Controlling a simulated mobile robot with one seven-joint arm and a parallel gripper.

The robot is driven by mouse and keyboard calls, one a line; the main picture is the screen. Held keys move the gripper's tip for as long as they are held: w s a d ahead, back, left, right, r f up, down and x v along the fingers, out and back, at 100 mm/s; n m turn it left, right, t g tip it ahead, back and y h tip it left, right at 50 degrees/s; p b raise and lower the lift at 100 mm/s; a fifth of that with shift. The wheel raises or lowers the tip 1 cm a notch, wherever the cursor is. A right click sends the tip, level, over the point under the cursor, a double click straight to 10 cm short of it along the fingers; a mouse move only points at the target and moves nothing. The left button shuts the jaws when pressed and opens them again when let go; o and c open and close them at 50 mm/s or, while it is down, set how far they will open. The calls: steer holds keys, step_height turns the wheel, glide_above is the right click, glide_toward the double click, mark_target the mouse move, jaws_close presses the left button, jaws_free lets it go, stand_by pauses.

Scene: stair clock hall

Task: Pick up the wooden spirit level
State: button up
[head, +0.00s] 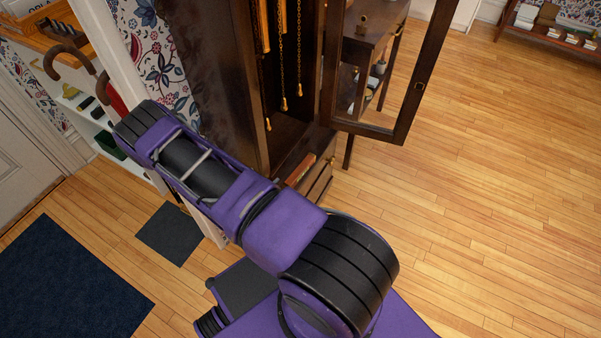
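A narrow reddish-brown wooden bar (300,169) lies on the floor of the tall dark clock case (293,150), near its front edge. It looks like the wooden spirit level, but it is small and I cannot make out a vial. My purple and black arm crosses in front of the lower part of the case and may hide part of the bar. My gripper does not show in the head view, so I cannot tell its distance from the bar.
The clock's glazed door (403,125) stands open to the right. Chains and weights (284,104) hang inside the case. A small dark table (373,40) stands behind the door. White shelves (100,120) are at left. Wooden floor (480,200) is clear at right.

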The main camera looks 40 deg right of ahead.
mark_target(299, 173)
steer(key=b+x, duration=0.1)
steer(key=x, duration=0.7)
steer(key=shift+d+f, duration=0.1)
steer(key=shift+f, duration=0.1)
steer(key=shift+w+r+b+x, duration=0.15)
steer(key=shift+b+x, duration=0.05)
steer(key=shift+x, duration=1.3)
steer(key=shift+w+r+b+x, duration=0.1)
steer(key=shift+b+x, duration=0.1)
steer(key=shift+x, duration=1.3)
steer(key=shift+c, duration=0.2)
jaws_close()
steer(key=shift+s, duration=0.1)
